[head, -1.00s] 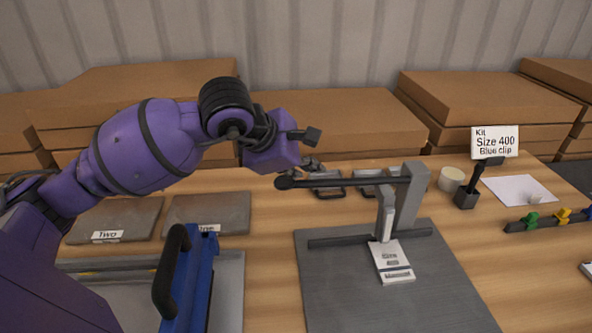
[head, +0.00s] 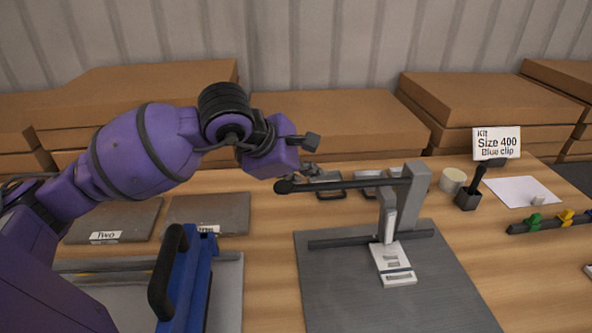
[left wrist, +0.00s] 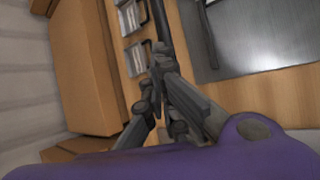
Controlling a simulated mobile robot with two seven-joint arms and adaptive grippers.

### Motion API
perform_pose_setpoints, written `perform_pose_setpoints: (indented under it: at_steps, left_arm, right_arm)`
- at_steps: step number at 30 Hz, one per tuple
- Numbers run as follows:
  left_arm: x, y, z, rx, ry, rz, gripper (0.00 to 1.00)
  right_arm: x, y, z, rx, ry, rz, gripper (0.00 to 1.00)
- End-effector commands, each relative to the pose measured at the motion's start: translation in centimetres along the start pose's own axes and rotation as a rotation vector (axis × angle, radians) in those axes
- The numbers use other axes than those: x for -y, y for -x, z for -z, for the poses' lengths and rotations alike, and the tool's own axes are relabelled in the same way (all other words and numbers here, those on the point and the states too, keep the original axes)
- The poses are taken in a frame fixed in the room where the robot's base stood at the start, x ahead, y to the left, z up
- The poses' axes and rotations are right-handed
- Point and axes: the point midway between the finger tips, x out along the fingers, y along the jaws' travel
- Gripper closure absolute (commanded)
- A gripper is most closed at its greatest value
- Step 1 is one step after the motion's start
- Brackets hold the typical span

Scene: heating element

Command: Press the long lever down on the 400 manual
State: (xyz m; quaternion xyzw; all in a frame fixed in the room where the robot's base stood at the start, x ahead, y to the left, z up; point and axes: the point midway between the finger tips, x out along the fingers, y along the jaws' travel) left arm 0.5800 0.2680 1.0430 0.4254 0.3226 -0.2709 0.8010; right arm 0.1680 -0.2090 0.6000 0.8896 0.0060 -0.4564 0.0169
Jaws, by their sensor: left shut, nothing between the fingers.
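The press with the long lever stands on a dark grey plate (head: 400,290) right of centre in the head view. Its long black lever (head: 345,184) runs left, roughly level, from a grey post (head: 413,195) and ends in a round knob (head: 284,187). A white block (head: 393,263) marked with a label sits at the foot of the post. My left gripper (head: 308,170) is shut and empty, just above and behind the knob end of the lever. In the left wrist view its fingers (left wrist: 160,62) overlap the dark lever (left wrist: 163,25); contact cannot be told. My right gripper is not in view.
A blue tool with a black handle (head: 167,272) stands at the front left. Grey plates (head: 208,212) lie behind it. Brown boxes (head: 335,120) line the wall.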

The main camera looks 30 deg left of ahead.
Motion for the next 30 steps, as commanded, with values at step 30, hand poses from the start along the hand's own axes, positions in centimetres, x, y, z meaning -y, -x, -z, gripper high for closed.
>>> perform_pose_setpoints:
  at_steps: [30]
  left_arm:
    - [0.73,-0.97,0.8,-0.005,0.001,0.003,1.0]
  right_arm:
    - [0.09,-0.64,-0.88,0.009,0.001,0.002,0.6]
